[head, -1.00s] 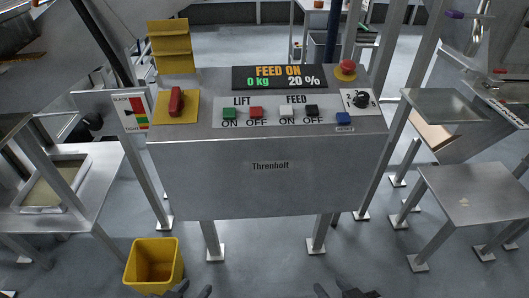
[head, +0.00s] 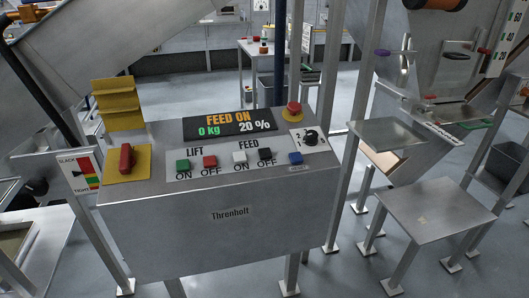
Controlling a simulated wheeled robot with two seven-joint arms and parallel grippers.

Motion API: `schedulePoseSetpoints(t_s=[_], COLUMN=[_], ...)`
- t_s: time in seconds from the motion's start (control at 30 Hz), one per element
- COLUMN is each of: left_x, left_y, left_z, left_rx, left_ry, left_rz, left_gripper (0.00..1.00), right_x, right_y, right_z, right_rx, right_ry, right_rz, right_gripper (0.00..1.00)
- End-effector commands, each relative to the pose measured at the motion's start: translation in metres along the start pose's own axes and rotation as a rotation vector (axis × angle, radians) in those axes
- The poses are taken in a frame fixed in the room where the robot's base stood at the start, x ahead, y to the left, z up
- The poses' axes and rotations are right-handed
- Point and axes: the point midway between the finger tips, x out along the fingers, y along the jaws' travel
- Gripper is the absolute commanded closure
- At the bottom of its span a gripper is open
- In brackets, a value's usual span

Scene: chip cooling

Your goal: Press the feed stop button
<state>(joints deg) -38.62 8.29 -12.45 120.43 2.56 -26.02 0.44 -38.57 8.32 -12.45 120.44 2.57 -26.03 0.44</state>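Further left are the red lift OFF button (head: 209,161) and the green lift ON button (head: 183,165). The display (head: 229,124) reads FEED ON, 0 kg, 20 %. Neither of my grippers shows in the head view now.
A red mushroom button (head: 293,107) and a black rotary knob (head: 310,138) sit at the panel's right. A red switch (head: 127,157) is on a yellow plate at left. Steel tables (head: 437,210) stand to the right. Grey floor (head: 340,275) is open in front.

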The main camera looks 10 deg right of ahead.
Motion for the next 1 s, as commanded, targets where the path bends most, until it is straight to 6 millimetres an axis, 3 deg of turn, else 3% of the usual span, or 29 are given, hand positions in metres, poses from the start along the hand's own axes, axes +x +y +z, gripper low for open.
schedulePoseSetpoints(t_s=[0.03, 0.07, 1.0], left_x=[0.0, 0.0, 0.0], left_y=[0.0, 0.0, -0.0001], left_z=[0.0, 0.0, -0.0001], left_rx=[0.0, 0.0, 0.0], left_ry=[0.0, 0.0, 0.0], left_rz=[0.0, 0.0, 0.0], left_gripper=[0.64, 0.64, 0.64], right_x=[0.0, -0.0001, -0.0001], right_y=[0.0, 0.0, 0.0], right_z=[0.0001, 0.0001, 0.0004], right_rx=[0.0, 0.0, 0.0], right_ry=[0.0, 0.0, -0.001], right_rz=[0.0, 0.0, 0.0], right_gripper=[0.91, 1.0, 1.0])
